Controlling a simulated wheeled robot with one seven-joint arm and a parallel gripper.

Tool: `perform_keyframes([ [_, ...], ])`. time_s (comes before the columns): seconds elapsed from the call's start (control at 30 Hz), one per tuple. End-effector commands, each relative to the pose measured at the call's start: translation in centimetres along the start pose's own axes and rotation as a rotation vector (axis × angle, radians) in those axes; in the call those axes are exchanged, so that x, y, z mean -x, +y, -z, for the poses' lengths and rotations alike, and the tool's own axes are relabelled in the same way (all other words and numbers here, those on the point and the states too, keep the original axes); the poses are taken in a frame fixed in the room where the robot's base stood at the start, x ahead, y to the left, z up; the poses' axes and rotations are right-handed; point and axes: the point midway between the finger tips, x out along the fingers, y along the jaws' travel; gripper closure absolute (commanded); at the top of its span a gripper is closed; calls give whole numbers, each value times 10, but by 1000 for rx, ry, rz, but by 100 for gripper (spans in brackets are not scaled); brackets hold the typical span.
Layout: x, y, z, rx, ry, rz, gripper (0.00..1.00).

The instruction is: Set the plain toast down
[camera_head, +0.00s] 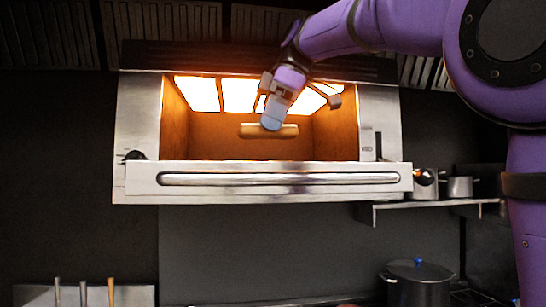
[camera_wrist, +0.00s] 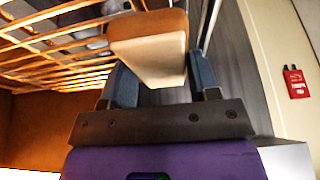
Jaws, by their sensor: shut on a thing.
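The plain toast (camera_head: 284,131) is a pale slice with a brown crust, seen edge-on in the head view. My gripper (camera_head: 271,124) is shut on it and holds it in the open front of the lit oven-like grill (camera_head: 172,130). In the wrist view the toast (camera_wrist: 150,52) sits between the two blue fingers of my gripper (camera_wrist: 162,85). An orange-lit wire rack (camera_wrist: 50,60) is at the left of that view. Whether the toast touches any surface under it cannot be told.
The grill's steel front with a long bar handle (camera_head: 280,179) runs below the opening. A shelf with small pots (camera_head: 460,187) is at the right. A large lidded pot (camera_head: 418,285) stands lower right. A red tag (camera_wrist: 296,83) is on the pale panel in the wrist view.

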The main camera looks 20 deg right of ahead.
Motion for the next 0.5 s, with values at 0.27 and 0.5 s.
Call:
perform_keyframes([
  [0.27, 0, 31, -7, 3, 2, 5, 68],
  [0.5, 0, 51, -11, 5, 7, 3, 68],
])
